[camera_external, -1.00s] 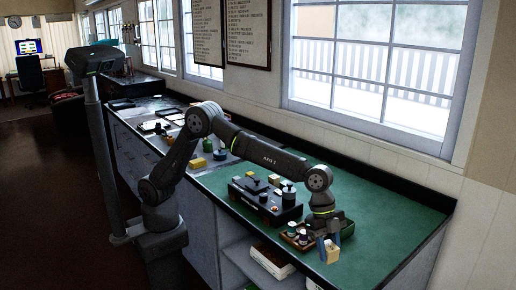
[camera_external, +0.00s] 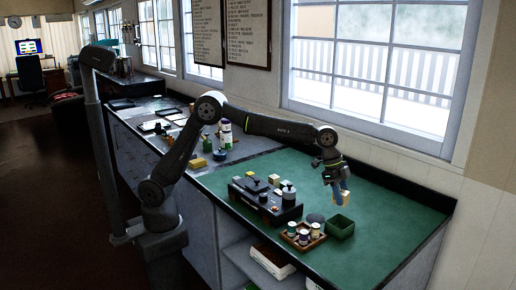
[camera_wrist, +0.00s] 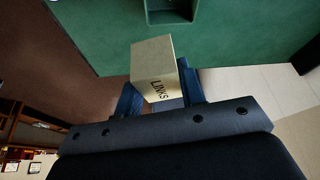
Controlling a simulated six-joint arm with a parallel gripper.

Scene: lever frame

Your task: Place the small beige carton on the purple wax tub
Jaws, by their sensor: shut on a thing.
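My gripper (camera_external: 340,190) is shut on the small beige carton (camera_external: 345,198) and holds it in the air above the green counter. In the wrist view the carton (camera_wrist: 154,68) sits between the blue fingers, tilted, with the word "LINKS" on one face. Several small tubs with pale lids stand in a brown tray (camera_external: 300,249), below and to the left of the gripper. The front tub (camera_external: 304,238) looks purplish; it is too small to be sure that it is the wax tub. Nothing rests on the tubs.
A green open bin (camera_external: 341,227) stands right of the tray; it also shows in the wrist view (camera_wrist: 171,17). A dark grey round thing (camera_external: 316,218) lies behind the tray. A black case (camera_external: 262,203) with small items stands left. The counter's right side is clear.

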